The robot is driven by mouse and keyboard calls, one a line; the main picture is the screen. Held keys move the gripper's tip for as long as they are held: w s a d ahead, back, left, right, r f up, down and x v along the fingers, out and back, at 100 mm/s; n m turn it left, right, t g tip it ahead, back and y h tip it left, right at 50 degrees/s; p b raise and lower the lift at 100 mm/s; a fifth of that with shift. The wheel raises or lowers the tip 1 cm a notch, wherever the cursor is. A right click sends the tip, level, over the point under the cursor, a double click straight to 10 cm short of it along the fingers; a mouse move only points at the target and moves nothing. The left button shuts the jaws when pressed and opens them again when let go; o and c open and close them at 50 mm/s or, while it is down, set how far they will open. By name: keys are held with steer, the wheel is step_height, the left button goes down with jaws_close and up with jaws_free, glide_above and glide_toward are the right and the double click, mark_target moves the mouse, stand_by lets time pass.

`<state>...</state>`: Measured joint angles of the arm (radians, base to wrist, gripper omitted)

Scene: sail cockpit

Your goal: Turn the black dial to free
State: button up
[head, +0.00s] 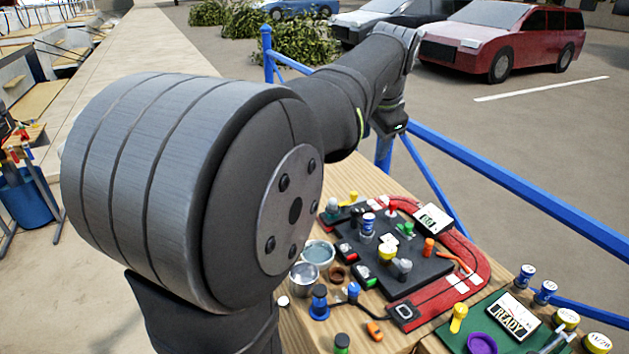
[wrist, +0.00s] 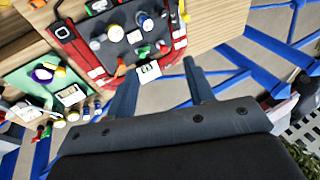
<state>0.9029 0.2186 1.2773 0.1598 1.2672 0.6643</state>
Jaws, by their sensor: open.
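A dark control panel (head: 410,275) with several coloured knobs and buttons lies on a wooden table. A dark grey knob (head: 401,267) stands near its front edge and looks closest to the black dial; its setting cannot be read. In the head view my arm reaches over the far side of the table, and the fingertips are not clear.
A red strip (head: 470,285) borders the panel, with a white display (head: 433,219) at its back corner. A green board (head: 470,330) with a READY display and a purple ring is at front right. Metal cups (head: 304,277) stand at left. A blue rail (head: 520,190) runs behind the table.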

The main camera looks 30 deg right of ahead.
steer(key=w+d+f+n+y, duration=0.1)
steer(key=w+d+f+n, duration=0.15)
steer(key=f+n, duration=0.4)
steer(key=w+d+f+n, duration=0.25)
steer(key=f+n, duration=0.25)
steer(key=n, duration=0.5)
glide_toward(356, 209)
steer(key=x, duration=0.8)
steer(key=shift+w+f, duration=0.1)
steer(key=shift+f, duration=0.2)
steer(key=c, duration=1)
